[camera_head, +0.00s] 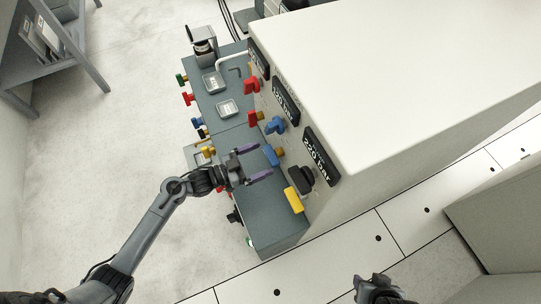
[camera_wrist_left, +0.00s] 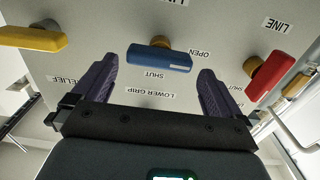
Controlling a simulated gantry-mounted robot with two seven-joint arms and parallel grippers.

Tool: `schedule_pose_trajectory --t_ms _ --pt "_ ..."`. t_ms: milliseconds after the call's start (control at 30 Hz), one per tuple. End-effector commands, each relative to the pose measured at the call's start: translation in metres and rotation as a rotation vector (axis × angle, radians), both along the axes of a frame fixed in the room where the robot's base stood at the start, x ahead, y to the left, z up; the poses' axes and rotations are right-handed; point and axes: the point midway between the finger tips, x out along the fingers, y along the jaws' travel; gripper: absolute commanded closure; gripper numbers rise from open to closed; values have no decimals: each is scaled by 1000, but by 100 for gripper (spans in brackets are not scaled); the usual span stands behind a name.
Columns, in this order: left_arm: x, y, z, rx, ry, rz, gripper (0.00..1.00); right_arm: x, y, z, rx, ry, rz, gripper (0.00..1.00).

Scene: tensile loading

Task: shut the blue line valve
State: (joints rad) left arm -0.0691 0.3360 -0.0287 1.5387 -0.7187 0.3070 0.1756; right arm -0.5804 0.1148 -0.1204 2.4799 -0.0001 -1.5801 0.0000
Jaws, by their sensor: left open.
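A blue valve handle (camera_head: 272,155) is on the front of the white cabinet, right at my left gripper (camera_head: 262,162). In the left wrist view the same blue handle (camera_wrist_left: 158,60) lies crosswise, with upside-down OPEN and SHUT labels beside it and a partly cut LINE label above. My left gripper is open; its purple fingers stand to either side of the handle, apart from it, and nothing is between them. Another blue handle (camera_head: 275,125) sits farther along the cabinet. My right gripper (camera_head: 378,290) is at the bottom edge, its fingers unclear.
A yellow handle (camera_wrist_left: 32,38) marked RELIEF and a red handle (camera_wrist_left: 270,76) flank the blue one in the left wrist view. A dark knob (camera_head: 302,178) and displays are on the cabinet (camera_head: 400,80). A grey bench (camera_head: 262,215) with small trays runs along its front.

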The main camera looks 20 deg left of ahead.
Motion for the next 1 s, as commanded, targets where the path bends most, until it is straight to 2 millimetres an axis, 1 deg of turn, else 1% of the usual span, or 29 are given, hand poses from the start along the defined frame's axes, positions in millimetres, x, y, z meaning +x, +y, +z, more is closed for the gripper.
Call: schedule_pose_trajectory --t_ms 33,100,300,467,733,1000 --pt "7 -6 -1 -3 -3 0 0 0 0 -5 1 0 -1 57" --pt "13 -13 -1 -1 -1 0 0 0 0 -7 1 0 -1 57" --pt "27 -27 -1 -1 -1 1 0 0 0 -12 0 0 -1 57" --pt "31 -31 0 0 0 1 0 0 -1 -13 -2 0 1 57" --pt "31 -31 0 1 1 0 0 0 -3 -13 -10 -1 6 57" --pt "31 -31 0 1 1 0 41 0 -2 -13 -10 -1 6 57"
